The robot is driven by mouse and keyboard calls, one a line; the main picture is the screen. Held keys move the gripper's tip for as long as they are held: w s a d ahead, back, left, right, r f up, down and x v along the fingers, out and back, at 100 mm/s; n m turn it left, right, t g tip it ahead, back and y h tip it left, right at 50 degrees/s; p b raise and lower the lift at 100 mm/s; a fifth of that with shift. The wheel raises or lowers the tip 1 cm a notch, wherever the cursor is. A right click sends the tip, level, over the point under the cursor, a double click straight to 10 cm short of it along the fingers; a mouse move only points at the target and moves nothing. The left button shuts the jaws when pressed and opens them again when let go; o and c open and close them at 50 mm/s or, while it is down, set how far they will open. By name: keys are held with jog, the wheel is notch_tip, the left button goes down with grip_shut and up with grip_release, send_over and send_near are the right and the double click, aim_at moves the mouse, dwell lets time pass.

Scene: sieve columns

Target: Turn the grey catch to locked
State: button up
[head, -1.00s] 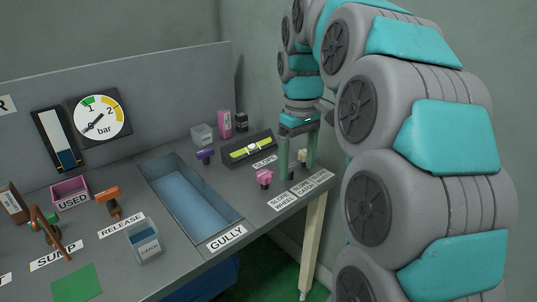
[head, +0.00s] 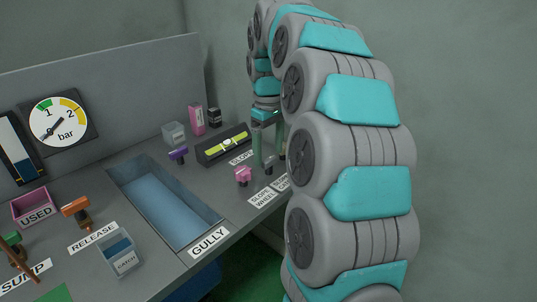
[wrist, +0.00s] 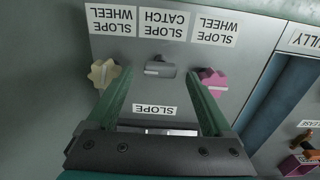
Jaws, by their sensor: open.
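The grey catch (wrist: 160,70) is a small grey knob with a pale mark on its left side in the wrist view. It sits below the upside-down SLOPE CATCH label (wrist: 163,24), between a beige wheel (wrist: 103,73) and a pink wheel (wrist: 213,82). My gripper (wrist: 158,78) is open, with a green finger on each side of the catch and clear space between. No contact with it shows. In the head view the catch (head: 268,168) is a small dark shape by the fingers, and the pink wheel (head: 243,176) stands to its left.
The slope vial (head: 224,147) with its yellow-green tube lies behind the wheels. The blue-floored gully (head: 165,205) is left of them. The bench's right edge is close to the catch.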

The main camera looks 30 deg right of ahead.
jog(key=shift+f, duration=0.9)
grip_shut()
